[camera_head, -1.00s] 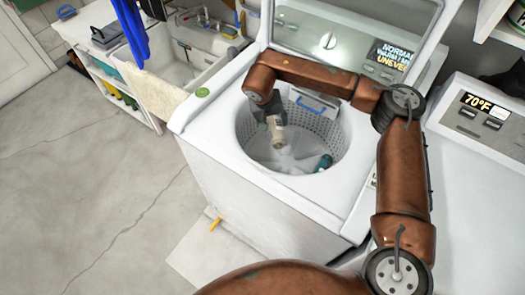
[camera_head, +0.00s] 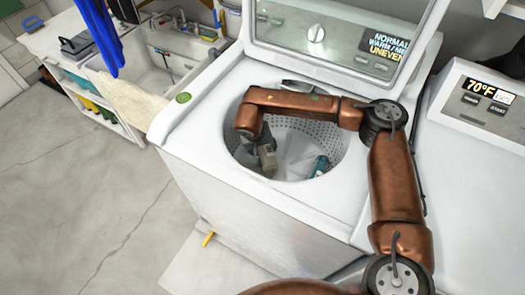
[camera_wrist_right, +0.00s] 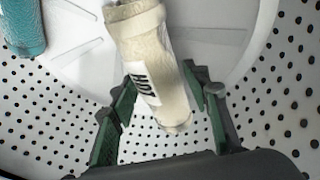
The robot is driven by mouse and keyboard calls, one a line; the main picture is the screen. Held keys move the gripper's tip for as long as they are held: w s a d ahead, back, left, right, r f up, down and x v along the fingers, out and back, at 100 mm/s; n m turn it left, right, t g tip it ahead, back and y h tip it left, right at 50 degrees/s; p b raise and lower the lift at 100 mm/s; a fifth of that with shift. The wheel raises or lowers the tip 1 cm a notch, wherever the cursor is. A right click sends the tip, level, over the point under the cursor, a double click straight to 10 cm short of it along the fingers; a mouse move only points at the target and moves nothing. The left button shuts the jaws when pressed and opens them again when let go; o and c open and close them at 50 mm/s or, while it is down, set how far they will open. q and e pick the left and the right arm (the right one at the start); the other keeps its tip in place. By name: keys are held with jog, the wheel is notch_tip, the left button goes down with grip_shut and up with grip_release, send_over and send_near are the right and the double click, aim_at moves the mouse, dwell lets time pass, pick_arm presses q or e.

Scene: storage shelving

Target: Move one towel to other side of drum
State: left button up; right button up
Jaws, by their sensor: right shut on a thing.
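The washing machine drum (camera_head: 331,135) is open at the top, with perforated walls. My right gripper (camera_head: 264,147) reaches down into its left part. It is shut on a beige rolled towel (camera_head: 267,163) near the drum's near-left wall. In the right wrist view, the beige towel (camera_wrist_right: 144,50) with a dark-lettered label lies between the gripper's green-padded fingers (camera_wrist_right: 163,82). A teal towel (camera_head: 319,166) lies apart at the drum's right side; part of it shows at the upper left of the wrist view (camera_wrist_right: 22,27). My left gripper is not in view.
The washer's raised lid (camera_head: 430,35) and control panel (camera_head: 300,30) stand behind the drum. The white washer rim (camera_head: 205,105) surrounds the opening. A second white appliance (camera_head: 455,165) stands at the right. A sink (camera_head: 165,55) is at the upper left; the floor (camera_head: 75,190) there is open.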

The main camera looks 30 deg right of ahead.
jog(key=shift+f, duration=0.55)
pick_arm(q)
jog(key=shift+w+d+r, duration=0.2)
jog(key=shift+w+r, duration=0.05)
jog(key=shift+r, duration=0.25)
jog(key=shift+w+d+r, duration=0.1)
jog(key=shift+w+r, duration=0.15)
pick_arm(e)
jog(key=shift+f, duration=0.6)
jog(key=o, duration=1.3)
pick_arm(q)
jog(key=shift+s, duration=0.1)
pick_arm(e)
jog(key=shift+r, duration=0.1)
